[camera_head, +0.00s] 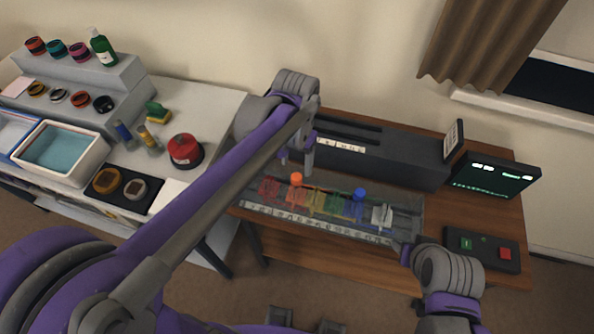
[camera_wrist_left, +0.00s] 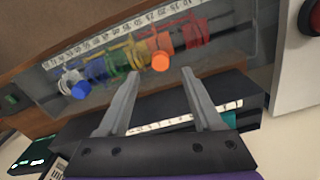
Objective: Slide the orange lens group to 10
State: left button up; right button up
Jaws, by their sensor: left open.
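The orange lens group (camera_head: 295,194) sits on the grey rail bench (camera_head: 412,205), between a red group (camera_head: 269,188) and a yellow group (camera_head: 316,202). Its round orange knob (camera_head: 296,178) points up. A white number scale (camera_head: 320,225) runs along the bench's front; I cannot read the group's exact mark. My left gripper (camera_head: 296,158) is open above and behind the orange knob. In the left wrist view the left fingertips (camera_wrist_left: 161,71) stand apart on either side of the orange knob (camera_wrist_left: 160,62), with nothing held. My right gripper (camera_head: 408,256) is by the bench's right end, its jaws unclear.
Green and blue groups, with a blue knob (camera_head: 360,194), and a pale clear one (camera_head: 382,214) stand further right on the bench. A long dark box (camera_head: 390,155) lies behind. A button box (camera_head: 482,250) and a screen (camera_head: 497,178) are right; a white side table (camera_head: 205,98) is left.

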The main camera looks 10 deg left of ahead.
aim_at(297, 176)
pick_arm(q)
jog(key=f, duration=0.5)
jog(key=shift+w+f, duration=0.2)
jog(key=shift+f, duration=0.2)
grip_shut()
dwell(1.0)
